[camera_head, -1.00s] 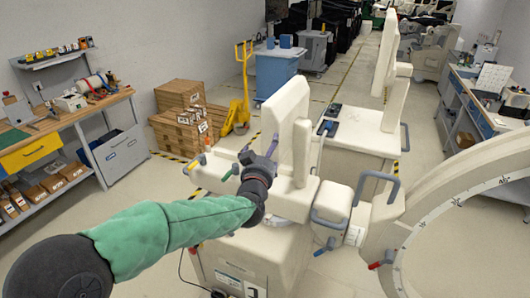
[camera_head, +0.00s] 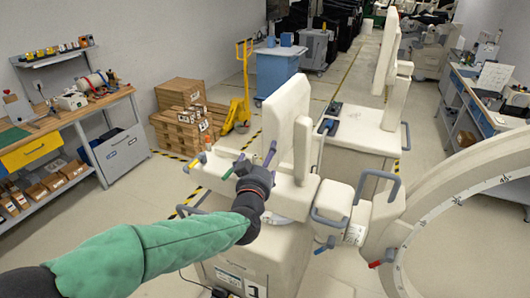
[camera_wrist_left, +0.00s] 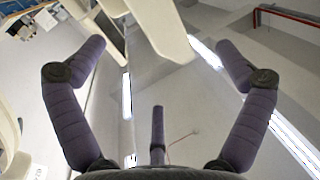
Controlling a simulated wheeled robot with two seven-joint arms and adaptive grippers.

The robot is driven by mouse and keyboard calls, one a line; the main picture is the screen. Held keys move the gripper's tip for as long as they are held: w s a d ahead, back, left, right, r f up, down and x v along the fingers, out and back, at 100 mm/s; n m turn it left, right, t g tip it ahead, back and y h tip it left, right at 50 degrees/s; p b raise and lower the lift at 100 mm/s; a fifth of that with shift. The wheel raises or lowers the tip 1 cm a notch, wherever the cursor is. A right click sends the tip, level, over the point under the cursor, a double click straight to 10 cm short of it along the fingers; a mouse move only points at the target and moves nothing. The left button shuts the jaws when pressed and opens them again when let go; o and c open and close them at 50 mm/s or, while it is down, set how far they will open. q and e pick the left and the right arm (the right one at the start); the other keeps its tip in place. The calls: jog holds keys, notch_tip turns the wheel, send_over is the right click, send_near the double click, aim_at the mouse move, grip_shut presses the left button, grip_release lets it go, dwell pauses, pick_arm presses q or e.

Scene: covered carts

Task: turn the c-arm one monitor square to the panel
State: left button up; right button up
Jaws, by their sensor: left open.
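The c-arm one monitor (camera_head: 287,120) is a cream-covered upright slab on the near cart (camera_head: 250,255), turned at an angle to the panel (camera_head: 210,175), the cream ledge below it. A cream upright post (camera_head: 302,150) stands just right of it. My left gripper (camera_head: 252,160) is at the monitor's lower left, over the ledge, with its fingers spread and empty. In the left wrist view the open fingers (camera_wrist_left: 158,65) show with a cream slab above and between them, apparently the monitor. Whether a finger touches it I cannot tell. My right gripper is not in view.
A large cream C-arm ring (camera_head: 420,225) with a scale stands at the right. A second covered cart (camera_head: 360,130) is behind. A workbench (camera_head: 75,115) and crates (camera_head: 185,115) are at the left. Floor is free between the workbench and the near cart.

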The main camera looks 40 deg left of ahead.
pick_arm(q)
jog(key=v, duration=0.7)
jog(key=shift+s, duration=0.15)
jog(key=shift+f, duration=0.15)
